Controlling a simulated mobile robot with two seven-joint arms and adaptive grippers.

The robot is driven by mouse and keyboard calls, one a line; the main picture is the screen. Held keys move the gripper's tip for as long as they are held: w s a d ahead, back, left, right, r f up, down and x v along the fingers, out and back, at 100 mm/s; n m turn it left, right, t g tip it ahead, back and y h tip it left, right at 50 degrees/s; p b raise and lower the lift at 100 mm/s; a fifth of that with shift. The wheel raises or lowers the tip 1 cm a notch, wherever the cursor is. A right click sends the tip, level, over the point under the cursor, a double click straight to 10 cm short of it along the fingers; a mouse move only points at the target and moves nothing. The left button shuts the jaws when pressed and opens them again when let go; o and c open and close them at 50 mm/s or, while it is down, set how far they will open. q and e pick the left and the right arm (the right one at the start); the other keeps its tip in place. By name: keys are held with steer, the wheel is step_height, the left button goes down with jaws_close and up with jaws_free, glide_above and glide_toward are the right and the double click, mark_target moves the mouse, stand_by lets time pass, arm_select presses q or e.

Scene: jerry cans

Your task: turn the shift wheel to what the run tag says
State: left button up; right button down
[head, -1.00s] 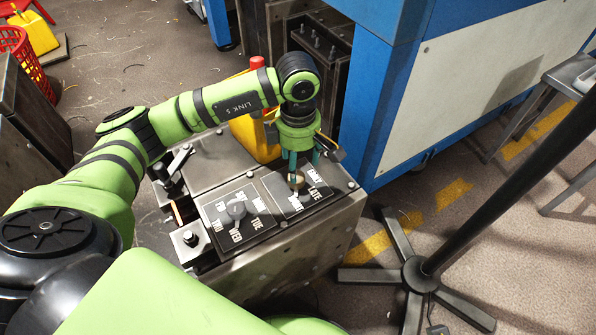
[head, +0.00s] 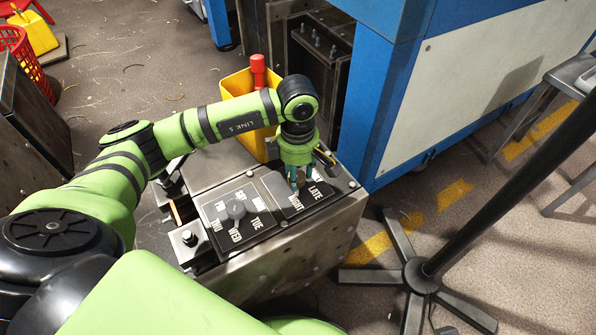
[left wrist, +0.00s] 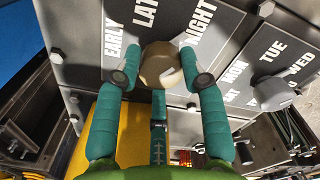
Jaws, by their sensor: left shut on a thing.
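The shift wheel (left wrist: 160,62) is a round brass-coloured knob on a dark plate lettered EARLY, LATE and NIGHT. My left gripper (left wrist: 163,80) is shut on it, one teal finger on each side. In the head view my left gripper (head: 302,184) points down onto the shift plate (head: 283,196), and its fingers mostly hide the wheel. I cannot tell which word the wheel points to. I cannot make out a run tag in these views. My right gripper is not in view.
A grey day wheel (head: 236,210) sits on the neighbouring plate, lettered with days. Both plates are on a metal cabinet (head: 300,250). A blue machine (head: 385,110) is close on the right.

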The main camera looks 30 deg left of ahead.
mark_target(299, 176)
arm_select(q)
steer(key=shift+d, duration=0.2)
steer(key=o, duration=1.1)
steer(key=shift+d, duration=0.1)
steer(key=shift+o, duration=0.2)
steer(key=shift+n, duration=0.3)
step_height(299, 176, up, 12)
steer(key=shift+s+f, duration=0.1)
